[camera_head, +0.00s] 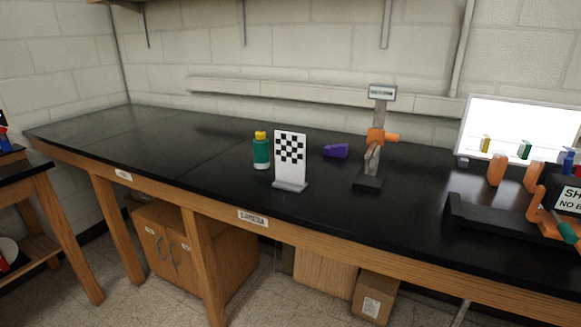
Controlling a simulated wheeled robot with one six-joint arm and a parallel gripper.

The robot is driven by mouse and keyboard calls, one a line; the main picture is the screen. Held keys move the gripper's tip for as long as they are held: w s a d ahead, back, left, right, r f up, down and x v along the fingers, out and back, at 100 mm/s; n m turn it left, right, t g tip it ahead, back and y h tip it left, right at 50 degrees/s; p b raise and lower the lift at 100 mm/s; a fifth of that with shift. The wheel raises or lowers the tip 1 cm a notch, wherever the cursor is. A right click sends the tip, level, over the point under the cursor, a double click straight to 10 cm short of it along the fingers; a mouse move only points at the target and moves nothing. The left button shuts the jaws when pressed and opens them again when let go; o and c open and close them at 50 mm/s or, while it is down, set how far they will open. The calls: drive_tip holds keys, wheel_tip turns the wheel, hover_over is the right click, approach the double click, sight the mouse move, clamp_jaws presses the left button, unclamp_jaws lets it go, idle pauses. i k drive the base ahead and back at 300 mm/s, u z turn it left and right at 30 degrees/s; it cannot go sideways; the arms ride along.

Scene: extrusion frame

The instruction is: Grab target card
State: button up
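The target card (291,153) is a white upright panel with a black-and-white checkerboard on its upper part. It stands on a flat grey base (290,185) near the front edge of the black bench, around the middle of the view. Its front faces me and nothing covers it. I do not make out my gripper in this view.
A green bottle with a yellow cap (261,152) stands just left of the card. A purple object (335,151) lies behind it to the right. A stand with an orange clamp (376,137) is farther right. Orange parts and a sign (569,199) crowd the right end. The bench's left (130,135) is clear.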

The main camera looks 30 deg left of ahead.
sight(289, 148)
drive_tip(key=k, duration=0.6)
drive_tip(key=u, duration=0.55)
drive_tip(key=i, duration=0.45)
drive_tip(key=u, duration=0.9)
drive_tip(key=i, duration=1.55)
drive_tip(key=z, duration=0.3)
